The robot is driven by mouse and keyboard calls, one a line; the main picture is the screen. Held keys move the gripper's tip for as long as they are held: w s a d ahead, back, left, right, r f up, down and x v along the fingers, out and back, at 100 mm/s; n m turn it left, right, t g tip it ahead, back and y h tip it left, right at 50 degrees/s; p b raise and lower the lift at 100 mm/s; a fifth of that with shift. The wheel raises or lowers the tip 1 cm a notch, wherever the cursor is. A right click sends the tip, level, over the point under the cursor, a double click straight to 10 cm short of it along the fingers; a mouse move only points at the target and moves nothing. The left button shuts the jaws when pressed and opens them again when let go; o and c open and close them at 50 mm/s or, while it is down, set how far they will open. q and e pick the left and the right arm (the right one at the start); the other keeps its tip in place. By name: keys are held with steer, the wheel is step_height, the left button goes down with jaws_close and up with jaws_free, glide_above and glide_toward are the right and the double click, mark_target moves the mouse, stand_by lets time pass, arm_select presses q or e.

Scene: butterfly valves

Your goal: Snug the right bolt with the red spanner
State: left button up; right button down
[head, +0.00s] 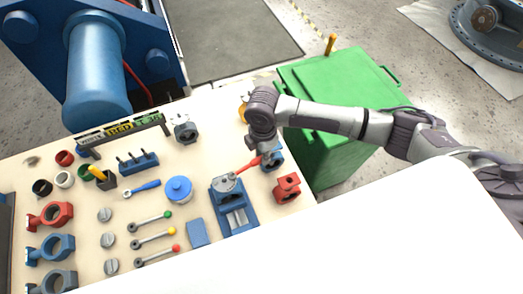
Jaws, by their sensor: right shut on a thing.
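My right gripper (266,154) reaches in from the right and points down, shut on the handle end of the red spanner (246,167). The spanner slants down to the left from the gripper. Its far end lies over the right part of the grey top of the valve piece (226,183), which sits in the blue vise (238,218). The bolts are too small to make out, and I cannot tell whether the spanner's jaw is around the right one. My left gripper is not in view.
A blue part (273,158) stands close behind my right gripper, and a red block (287,188) stands to the right of the vise. A green cabinet (335,75) adjoins the bench's right edge.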

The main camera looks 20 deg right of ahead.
steer(key=s+m, duration=0.3)
steer(key=shift+s+d+m, duration=0.1)
steer(key=shift+s+m, duration=0.05)
steer(key=shift+m, duration=0.15)
stand_by(0.7)
steer(key=shift+s, duration=0.1)
stand_by(0.4)
steer(key=shift+s+m, duration=0.4)
steer(key=shift+m, duration=0.2)
steer(key=shift+s+a+m, duration=0.25)
steer(key=shift+s+m, duration=0.3)
steer(key=shift+m, duration=0.05)
